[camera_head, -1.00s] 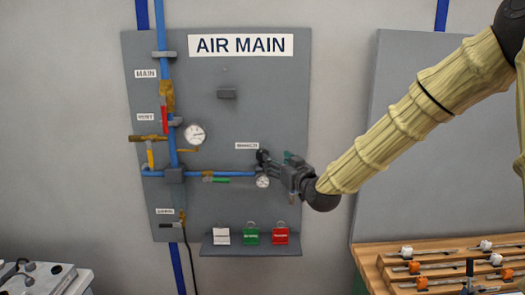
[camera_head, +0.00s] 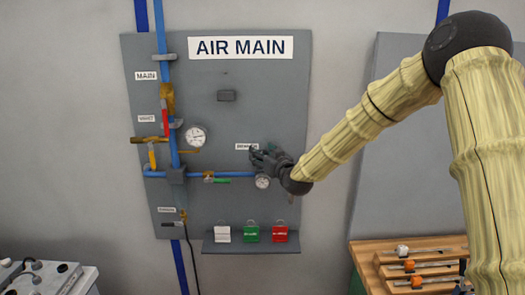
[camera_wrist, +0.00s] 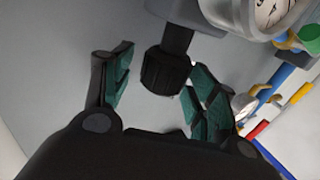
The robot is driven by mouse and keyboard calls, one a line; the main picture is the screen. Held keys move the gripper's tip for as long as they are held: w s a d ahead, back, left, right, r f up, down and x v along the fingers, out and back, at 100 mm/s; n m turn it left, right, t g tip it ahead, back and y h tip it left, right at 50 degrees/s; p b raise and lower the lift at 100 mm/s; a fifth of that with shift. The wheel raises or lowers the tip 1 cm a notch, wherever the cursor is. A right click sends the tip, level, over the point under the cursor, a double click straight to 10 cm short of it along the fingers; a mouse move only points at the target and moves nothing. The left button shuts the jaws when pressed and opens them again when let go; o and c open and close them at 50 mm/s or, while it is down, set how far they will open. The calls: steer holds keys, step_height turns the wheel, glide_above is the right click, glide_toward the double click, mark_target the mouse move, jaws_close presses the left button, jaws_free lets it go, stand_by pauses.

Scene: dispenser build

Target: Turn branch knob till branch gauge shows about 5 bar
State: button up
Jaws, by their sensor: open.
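The branch knob (camera_wrist: 166,70) is a black ribbed knob in the wrist view, on a dark stem below a grey body. My gripper (camera_wrist: 155,90) is open, its teal-padded fingers on either side of the knob with gaps visible. In the head view my gripper (camera_head: 258,153) is at the right end of the blue branch pipe and hides the knob. The branch gauge (camera_head: 263,181) is a small white dial just below my gripper. It is large in the wrist view (camera_wrist: 270,12), cut off by the top edge; its reading cannot be made out.
The grey AIR MAIN panel (camera_head: 235,110) carries a larger gauge (camera_head: 195,136), a red lever (camera_head: 165,122), a yellow lever (camera_head: 152,156) and a green lever (camera_head: 221,181). A shelf (camera_head: 250,247) below holds white, green and red tags. A wooden rack (camera_head: 375,258) stands lower right.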

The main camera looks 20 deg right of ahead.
steer(key=shift+w, duration=0.2)
steer(key=shift+c, duration=0.3)
steer(key=shift+a, duration=0.1)
steer(key=c, duration=1)
